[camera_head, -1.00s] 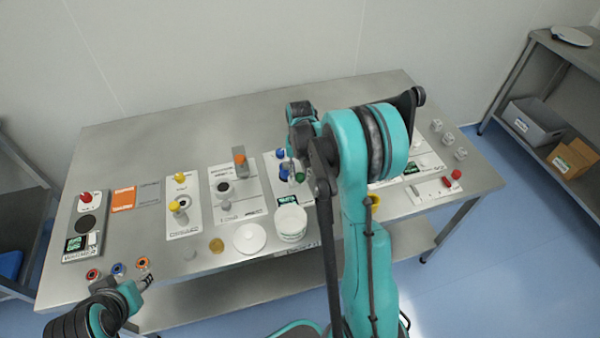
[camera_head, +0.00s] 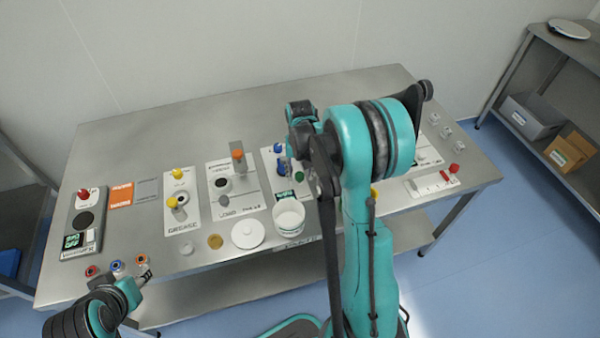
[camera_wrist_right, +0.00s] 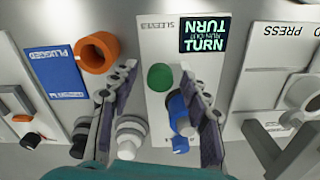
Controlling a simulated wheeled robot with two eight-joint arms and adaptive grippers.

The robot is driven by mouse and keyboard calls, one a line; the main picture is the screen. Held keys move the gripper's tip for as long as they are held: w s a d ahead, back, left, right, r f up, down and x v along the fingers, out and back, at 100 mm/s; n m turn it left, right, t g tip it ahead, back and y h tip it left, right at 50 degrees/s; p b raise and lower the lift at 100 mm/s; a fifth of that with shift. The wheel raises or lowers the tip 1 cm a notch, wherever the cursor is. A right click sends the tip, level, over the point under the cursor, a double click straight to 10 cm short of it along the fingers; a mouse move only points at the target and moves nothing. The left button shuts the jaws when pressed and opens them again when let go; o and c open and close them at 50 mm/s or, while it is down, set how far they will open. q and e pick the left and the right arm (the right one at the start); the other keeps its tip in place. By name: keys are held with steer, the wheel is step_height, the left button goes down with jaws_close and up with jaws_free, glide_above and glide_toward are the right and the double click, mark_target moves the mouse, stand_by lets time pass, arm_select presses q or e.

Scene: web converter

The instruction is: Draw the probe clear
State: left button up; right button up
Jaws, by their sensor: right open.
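No part that I can name for certain as the probe shows. In the right wrist view my right gripper (camera_wrist_right: 157,75) is open over the panel marked SLEEVER (camera_wrist_right: 158,42), with a finger on each side. A green round cap (camera_wrist_right: 160,77) shows between the fingers. A blue upright part (camera_wrist_right: 178,112) stands close beside the right-hand finger; I cannot tell whether they touch. A white and grey round part (camera_wrist_right: 131,132) shows by the left-hand finger. In the head view my right arm hides most of this area. My left gripper (camera_head: 143,277) is at the table's front left, its opening unclear.
The lit display (camera_wrist_right: 205,35) reads TURN. An orange ring (camera_wrist_right: 97,52) lies left of the panel. In the head view a white tub (camera_head: 289,217) and a white lid (camera_head: 247,234) stand near the front edge. Table space (camera_head: 190,125) behind the panels is clear.

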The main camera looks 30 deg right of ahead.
mark_target(300, 176)
step_height(300, 176, up, 12)
stand_by(0.4)
steer(key=shift+a, duration=0.1)
stand_by(0.3)
steer(key=s+a+r+n+t, duration=0.2)
steer(key=s+a+n+t, duration=0.3)
steer(key=s+a, duration=0.9)
steer(key=s+t, duration=0.2)
steer(key=shift+s+a+r+n, duration=0.3)
steer(key=shift+s+r, duration=0.1)
stand_by(2.6)
